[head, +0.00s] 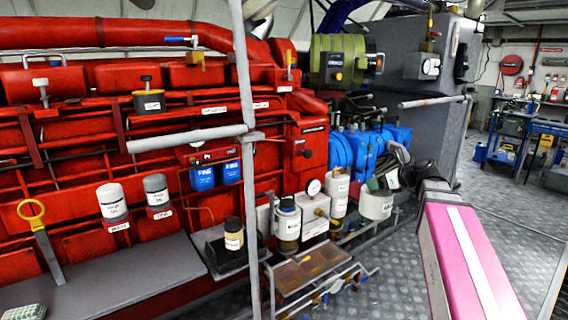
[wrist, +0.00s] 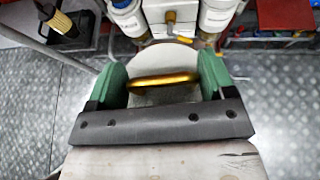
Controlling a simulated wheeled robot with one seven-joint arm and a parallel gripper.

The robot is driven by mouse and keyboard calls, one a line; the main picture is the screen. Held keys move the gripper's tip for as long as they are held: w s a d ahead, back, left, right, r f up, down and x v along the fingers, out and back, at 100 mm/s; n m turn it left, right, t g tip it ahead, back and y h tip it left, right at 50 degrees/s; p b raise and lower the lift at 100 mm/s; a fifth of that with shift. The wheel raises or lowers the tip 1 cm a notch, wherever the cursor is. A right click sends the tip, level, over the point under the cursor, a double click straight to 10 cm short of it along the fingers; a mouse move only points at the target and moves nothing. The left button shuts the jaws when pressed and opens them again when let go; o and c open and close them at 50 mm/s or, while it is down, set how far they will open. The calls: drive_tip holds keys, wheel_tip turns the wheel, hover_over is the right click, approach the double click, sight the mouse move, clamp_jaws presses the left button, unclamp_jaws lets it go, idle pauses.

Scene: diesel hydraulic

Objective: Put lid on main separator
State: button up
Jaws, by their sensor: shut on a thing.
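My gripper (wrist: 163,78) has green fingers on either side of a gold handle on a round pale grey lid (wrist: 158,56), and is shut on it. In the head view my gripper (head: 383,182) is above a white labelled cylinder (head: 376,206) at the right end of the group of vessels. This cylinder may be the main separator, but its label is too small to read. Its top is hidden by my gripper. I cannot tell whether the lid touches it. Beside it stands a slimmer white vessel (head: 338,194).
A white and blue canister (head: 288,220) and a pale box with a gauge (head: 314,213) stand left of the cylinder. A grey vertical post (head: 247,110) and blue machinery (head: 370,147) are close by. The patterned metal floor (head: 515,235) is clear at right.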

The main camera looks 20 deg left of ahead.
drive_tip(key=w+a+r, duration=0.1)
drive_tip(key=w+a, duration=0.2)
drive_tip(key=a, duration=1.4)
drive_tip(key=w+a+r+n+g+y, duration=0.1)
drive_tip(key=w+a, duration=0.3)
drive_tip(key=a, duration=1.4)
drive_tip(key=shift+n, duration=0.3)
drive_tip(key=shift+w+f, duration=0.1)
drive_tip(key=shift+f, duration=5.35)
drive_tip(key=o, duration=1.4)
